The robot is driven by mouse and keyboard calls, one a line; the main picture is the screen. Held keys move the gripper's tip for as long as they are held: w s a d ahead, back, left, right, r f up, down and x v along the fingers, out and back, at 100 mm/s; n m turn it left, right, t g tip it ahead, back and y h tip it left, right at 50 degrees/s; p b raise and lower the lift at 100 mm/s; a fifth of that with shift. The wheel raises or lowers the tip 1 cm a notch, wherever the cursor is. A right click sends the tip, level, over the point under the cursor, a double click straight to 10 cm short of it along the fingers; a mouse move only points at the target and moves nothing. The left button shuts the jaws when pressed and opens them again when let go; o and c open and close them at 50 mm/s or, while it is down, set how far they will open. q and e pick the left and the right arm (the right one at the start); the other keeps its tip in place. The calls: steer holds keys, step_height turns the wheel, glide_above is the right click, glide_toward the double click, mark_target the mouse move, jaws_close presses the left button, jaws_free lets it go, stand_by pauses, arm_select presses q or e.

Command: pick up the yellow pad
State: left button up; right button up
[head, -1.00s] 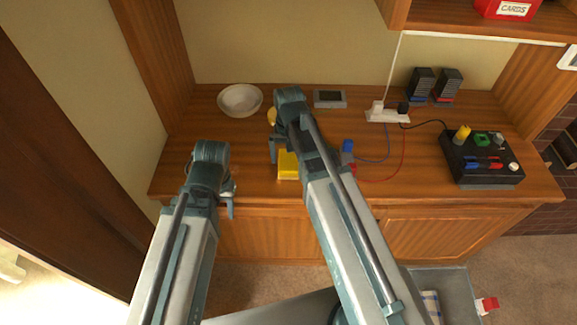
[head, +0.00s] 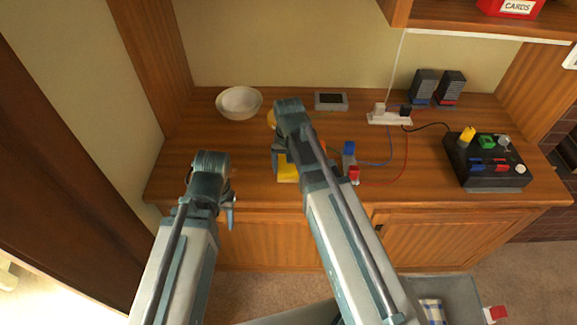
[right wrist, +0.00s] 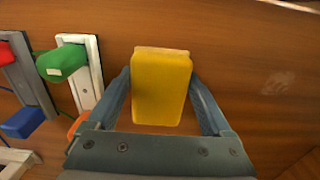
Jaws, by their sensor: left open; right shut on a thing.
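The yellow pad (right wrist: 161,88) is a small block between the two fingers of my right gripper (right wrist: 162,95) in the right wrist view. The fingers touch its two sides, so the gripper is shut on it. In the head view the yellow pad (head: 288,168) shows at the desk's front, partly hidden by my right gripper (head: 279,160). I cannot tell whether it is lifted off the wood. My left gripper (head: 231,207) is open and empty at the desk's front left edge, apart from the pad.
A white bowl (head: 240,103) stands at the back left of the wooden desk (head: 180,150). A switch with blue and red ends (head: 350,160) and wires lies right of my right arm. A black box (head: 487,165) with coloured parts stands at the right. A grey bin (head: 460,290) is below.

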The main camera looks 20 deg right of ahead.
steer(key=shift+c, duration=0.6)
arm_select(q)
steer(key=shift+r, duration=0.15)
arm_select(e)
steer(key=shift+r, duration=0.2)
